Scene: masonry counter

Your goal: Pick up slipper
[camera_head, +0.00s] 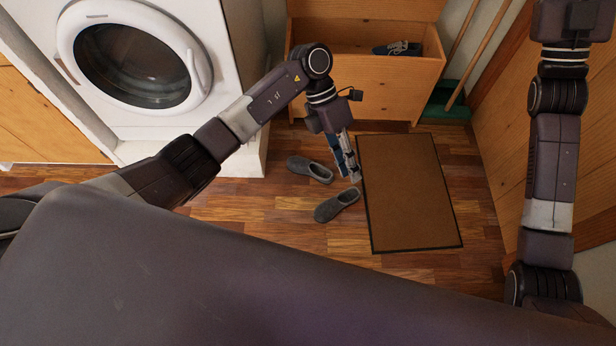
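Two grey slippers lie on the wooden floor near the middle of the head view. One slipper (310,169) is farther back, and the other slipper (337,205) is nearer, beside the left edge of the brown mat. My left gripper (352,172) points down from above, close to the right of the slippers at the mat's edge. Its fingers are seen nearly edge-on, so I cannot tell whether they are open or shut, or whether they touch the nearer slipper. My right arm rises along the right side, and its gripper is out of view.
A brown mat (408,190) lies right of the slippers. Behind stands an open wooden bench box (370,88) with a shoe (398,48) in it. A white washing machine (150,60) is at the back left. A green dustpan (447,104) and wooden sticks stand back right.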

